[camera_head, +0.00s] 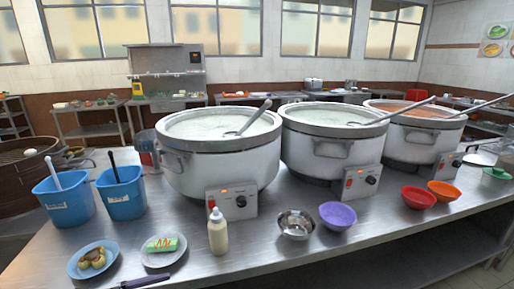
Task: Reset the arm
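Neither of my grippers nor arms shows in the head view. Three large white stockpots with ladles stand in a row on a steel counter (270,262). The left pot (215,168) and the middle pot (325,150) hold a pale congee. The right pot (410,140) holds something orange-red. Each pot has a control box with a dial at its front.
Two blue bins (68,203) with utensils stand at the left. In front are a plate of food (75,268), a squeeze bottle (218,235), a steel bowl (296,226), a purple bowl (338,214), a red bowl (418,198) and an orange bowl (443,191).

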